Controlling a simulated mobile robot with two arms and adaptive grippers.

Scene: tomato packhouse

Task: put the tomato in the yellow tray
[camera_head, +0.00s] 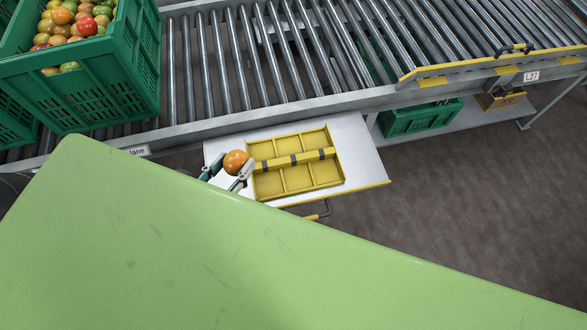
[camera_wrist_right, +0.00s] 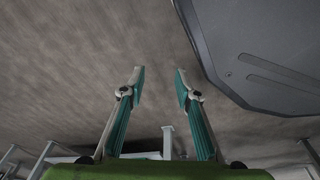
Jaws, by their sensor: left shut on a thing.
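An orange tomato (camera_head: 236,162) is held in my left gripper (camera_head: 232,172), just left of the yellow tray. The yellow tray (camera_head: 341,165) lies on a white shelf; it has several compartments in two rows and a handle bar with dark bands along its middle. The compartments that show look empty. A large green surface in front hides most of my left arm. My right gripper (camera_wrist_right: 160,85) shows in the right wrist view, its two fingers apart with nothing between them, above a grey-brown floor.
The white shelf (camera_head: 365,160) juts out below a roller conveyor (camera_head: 290,60). A green crate (camera_head: 90,90) of mixed tomatoes stands on the conveyor at the upper left. Another green crate (camera_head: 420,118) is under the conveyor. Floor at right is clear.

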